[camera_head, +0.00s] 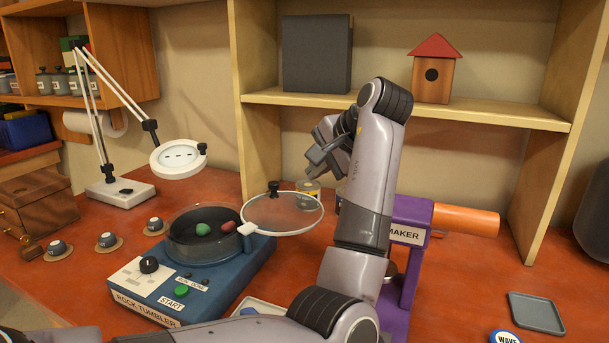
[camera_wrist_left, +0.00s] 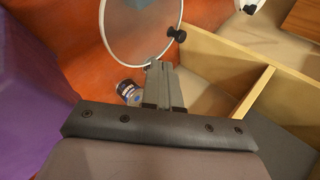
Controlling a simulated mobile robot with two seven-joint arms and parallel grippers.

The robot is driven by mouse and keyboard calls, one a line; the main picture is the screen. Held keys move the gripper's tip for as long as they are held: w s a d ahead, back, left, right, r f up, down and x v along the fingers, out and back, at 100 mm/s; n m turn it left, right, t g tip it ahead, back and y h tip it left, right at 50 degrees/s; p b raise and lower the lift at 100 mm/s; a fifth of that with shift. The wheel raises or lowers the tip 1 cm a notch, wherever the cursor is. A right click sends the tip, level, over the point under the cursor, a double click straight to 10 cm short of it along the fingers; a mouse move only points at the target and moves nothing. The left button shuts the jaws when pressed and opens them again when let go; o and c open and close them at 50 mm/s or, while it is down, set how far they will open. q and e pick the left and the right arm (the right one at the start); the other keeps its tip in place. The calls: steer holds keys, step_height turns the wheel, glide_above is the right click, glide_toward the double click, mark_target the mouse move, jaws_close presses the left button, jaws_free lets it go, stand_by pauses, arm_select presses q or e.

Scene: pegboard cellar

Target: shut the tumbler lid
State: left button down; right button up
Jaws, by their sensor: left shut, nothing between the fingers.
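The rock tumbler (camera_head: 205,278) is a blue machine on the red bench, with a round dark drum (camera_head: 186,248). A green stone (camera_head: 203,229) and a red stone (camera_head: 228,226) show inside the uncovered drum. The round clear lid (camera_head: 283,214) stands open, out to the right of the drum, joined at a white hinge (camera_head: 247,228). Its black knob (camera_head: 273,187) is on the rim. My left gripper (camera_head: 316,158) is shut and empty, above and right of the lid. In the left wrist view, its fingertips (camera_wrist_left: 157,66) appear near the lid (camera_wrist_left: 138,28) and knob (camera_wrist_left: 177,35); contact is unclear.
A purple machine (camera_head: 408,245) with an orange cylinder (camera_head: 466,220) is at the right, partly behind my arm. A magnifier lamp (camera_head: 178,158) and several small pots stand left. A wooden shelf (camera_head: 480,113) is behind.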

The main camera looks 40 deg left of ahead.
arm_select(q)
glide_toward(275, 191)
steer(key=f, duration=0.3)
steer(key=shift+d+f, duration=0.25)
steer(key=shift+f, duration=0.05)
steer(key=shift+w+a+f+p, duration=0.1)
steer(key=shift+w+a+p, duration=0.1)
steer(key=shift+a, duration=0.45)
steer(key=shift+w+a+f+p, duration=0.1)
steer(key=shift+a+p, duration=0.1)
steer(key=shift+a, duration=0.5)
steer(key=shift+w+a+f+p, duration=0.1)
steer(key=shift+a+p, duration=0.1)
steer(key=shift+a, duration=0.45)
steer(key=shift+a+r, duration=0.1)
steer(key=shift+a, duration=0.05)
